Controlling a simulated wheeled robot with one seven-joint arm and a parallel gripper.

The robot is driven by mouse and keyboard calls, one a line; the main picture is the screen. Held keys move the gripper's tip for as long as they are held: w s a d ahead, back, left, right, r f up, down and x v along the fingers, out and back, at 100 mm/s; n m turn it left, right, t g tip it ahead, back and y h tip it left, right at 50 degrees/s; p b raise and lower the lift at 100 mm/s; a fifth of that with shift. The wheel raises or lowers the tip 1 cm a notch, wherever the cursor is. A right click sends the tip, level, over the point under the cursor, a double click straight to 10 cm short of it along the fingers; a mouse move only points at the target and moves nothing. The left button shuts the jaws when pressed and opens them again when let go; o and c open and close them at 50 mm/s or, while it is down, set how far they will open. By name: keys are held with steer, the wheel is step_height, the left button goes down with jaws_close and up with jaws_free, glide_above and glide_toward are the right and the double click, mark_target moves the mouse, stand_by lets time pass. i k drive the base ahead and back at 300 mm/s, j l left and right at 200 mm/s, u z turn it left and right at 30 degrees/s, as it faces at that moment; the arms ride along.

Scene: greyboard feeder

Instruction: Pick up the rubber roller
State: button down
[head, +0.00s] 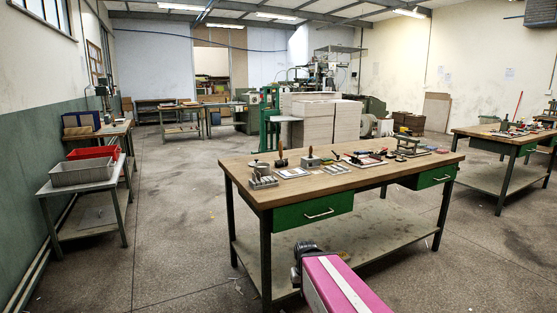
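Several small tools lie on the wooden top of the green-drawered workbench (325,184) ahead of me. Among them are an upright tool with a dark brown handle (281,160) at the left and a dark-handled tool (336,155) near the middle. They are too small for me to tell which one, if any, is the rubber roller. The dark end of my arm, with my gripper (306,248), shows at the bottom, in front of the bench and apart from the tools. I cannot make out its fingers, and I see nothing held.
A side table with a grey tray (82,174) and a red tray (93,153) stands at the left wall. Stacked board (312,123) and machinery are behind the workbench. Another bench (504,139) stands at the right. The floor (180,210) left of the workbench is clear.

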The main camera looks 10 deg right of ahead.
mark_target(281, 164)
steer(key=i+j+u, duration=0.1)
steer(key=i+j, duration=0.15)
steer(key=j, duration=0.2)
steer(key=i+j+u, duration=0.1)
steer(key=i+j, duration=0.15)
steer(key=j, duration=0.2)
steer(key=i+j+u, duration=0.1)
steer(key=i+j, duration=0.2)
steer(key=j, duration=0.1)
